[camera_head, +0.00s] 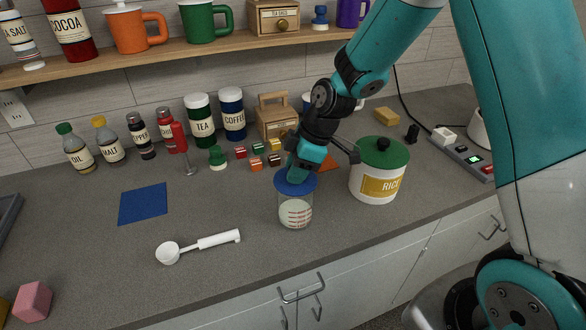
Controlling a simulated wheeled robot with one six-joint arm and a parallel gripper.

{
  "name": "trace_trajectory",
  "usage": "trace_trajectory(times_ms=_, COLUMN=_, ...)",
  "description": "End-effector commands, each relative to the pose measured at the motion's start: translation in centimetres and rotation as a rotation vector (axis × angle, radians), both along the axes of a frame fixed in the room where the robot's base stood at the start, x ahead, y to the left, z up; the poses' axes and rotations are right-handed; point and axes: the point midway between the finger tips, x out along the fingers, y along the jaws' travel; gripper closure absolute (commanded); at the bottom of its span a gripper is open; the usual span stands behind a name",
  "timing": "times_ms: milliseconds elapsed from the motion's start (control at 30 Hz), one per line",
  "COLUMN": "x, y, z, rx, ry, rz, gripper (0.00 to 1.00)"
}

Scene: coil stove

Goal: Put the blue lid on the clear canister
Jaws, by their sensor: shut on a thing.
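The clear canister (294,217) stands upright on the grey counter, with red markings and pale contents in its lower part. The blue lid (283,186) is at the canister's mouth, looking roughly level and centred over it. I cannot tell whether it is fully seated on the rim. My gripper (297,174) comes down from above and is shut on the top of the blue lid. My gripper hides the lid's middle and its grip point.
A white RICE canister (376,187) with a green lid stands close on the right. A measuring scoop (200,246) and a blue square mat (144,204) lie on the left. Small coloured cubes, a wooden box (276,122) and jars stand behind. The counter is clear just left of the canister.

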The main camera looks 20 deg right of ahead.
Motion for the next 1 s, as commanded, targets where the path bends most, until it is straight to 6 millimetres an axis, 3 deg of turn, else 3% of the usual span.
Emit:
trace_trajectory(times_ms=367, x=0.01, y=0.0, z=-0.01, rx=0.0, ry=0.0, rz=0.0, gripper=0.89)
trace_trajectory(times_ms=400, x=0.01, y=0.0, z=-0.01, rx=0.0, ry=0.0, rz=0.0, gripper=0.61)
trace_trajectory(times_ms=500, x=0.01, y=0.0, z=-0.01, rx=0.0, ry=0.0, rz=0.0, gripper=0.38)
trace_trajectory(times_ms=700, x=0.01, y=0.0, z=-0.02, rx=0.0, ry=0.0, rz=0.0, gripper=0.36)
trace_trajectory(times_ms=833, x=0.0, y=0.0, z=-0.03, rx=0.0, ry=0.0, rz=0.0, gripper=0.1)
trace_trajectory(times_ms=1000, x=0.0, y=0.0, z=-0.03, rx=0.0, ry=0.0, rz=0.0, gripper=0.1)
